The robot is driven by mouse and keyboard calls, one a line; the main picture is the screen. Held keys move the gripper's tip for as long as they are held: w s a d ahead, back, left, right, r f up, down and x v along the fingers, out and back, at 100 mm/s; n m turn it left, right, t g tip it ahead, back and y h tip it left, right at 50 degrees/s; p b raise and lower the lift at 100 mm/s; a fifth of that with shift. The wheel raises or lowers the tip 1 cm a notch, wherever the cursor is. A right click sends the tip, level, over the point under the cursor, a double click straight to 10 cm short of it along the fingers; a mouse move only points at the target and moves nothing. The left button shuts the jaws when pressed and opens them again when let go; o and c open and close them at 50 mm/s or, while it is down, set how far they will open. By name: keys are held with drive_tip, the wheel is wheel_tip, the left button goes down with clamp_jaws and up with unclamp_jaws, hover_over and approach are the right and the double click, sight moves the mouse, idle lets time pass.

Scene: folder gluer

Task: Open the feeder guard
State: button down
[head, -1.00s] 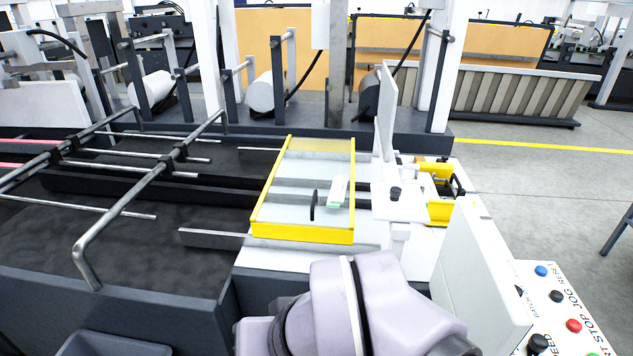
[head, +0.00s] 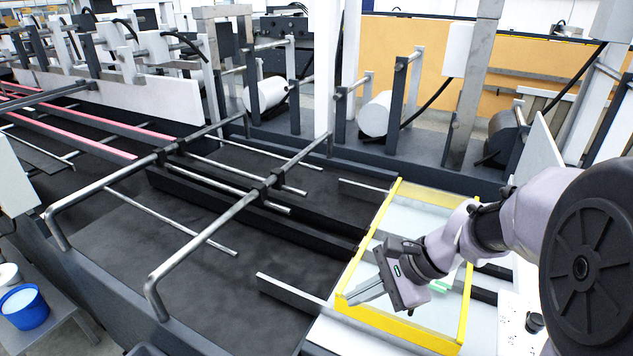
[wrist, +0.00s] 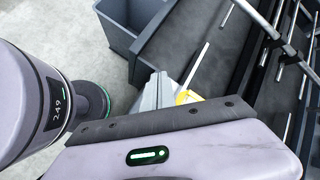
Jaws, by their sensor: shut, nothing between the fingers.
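The feeder guard is a clear panel in a yellow frame (head: 404,335), lying low over the right end of the dark feed bed in the head view. It looks closed. My gripper (head: 352,296) is over the guard's near left part, pointing left, with its fingers together and empty. Whether the fingers touch the guard is unclear. My arm hides the guard's middle and the black handle. In the wrist view the gripper fingers (wrist: 158,92) show beyond the wrist housing, with a small piece of the yellow frame (wrist: 187,97) beside them.
Bent metal rails (head: 205,235) cross the feed bed left of the guard. A flat metal bar (head: 290,297) sticks out by its near left corner. A blue cup (head: 24,308) stands on a side table at lower left. A grey bin (wrist: 118,36) shows in the wrist view.

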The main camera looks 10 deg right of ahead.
drive_tip(key=w+d+f+m+t+y+p, duration=0.1)
drive_tip(key=w+d+f+m+y+p, duration=0.1)
drive_tip(key=w+d+f+m, duration=0.35)
drive_tip(key=m+t+p, duration=0.1)
drive_tip(key=m+t, duration=0.2)
drive_tip(key=m, duration=0.1)
approach(344, 287)
drive_tip(key=shift+y, duration=0.4)
drive_tip(key=x, duration=0.2)
drive_tip(key=b+x, duration=0.1)
drive_tip(key=x, duration=0.1)
drive_tip(key=b+x, duration=0.1)
drive_tip(key=shift+w+f, duration=0.25)
drive_tip(key=shift+f, duration=0.25)
drive_tip(key=shift+w+a+f, duration=0.1)
drive_tip(key=shift+w+a, duration=0.05)
drive_tip(key=shift+a, duration=0.1)
drive_tip(key=w+a+b, duration=0.1)
drive_tip(key=w+a, duration=0.5)
drive_tip(key=a, duration=0.3)
drive_tip(key=w+a+b, duration=0.2)
drive_tip(key=w+a, duration=0.4)
drive_tip(key=a, duration=0.3)
drive_tip(key=shift+w, duration=0.15)
drive_tip(key=shift+a, duration=0.1)
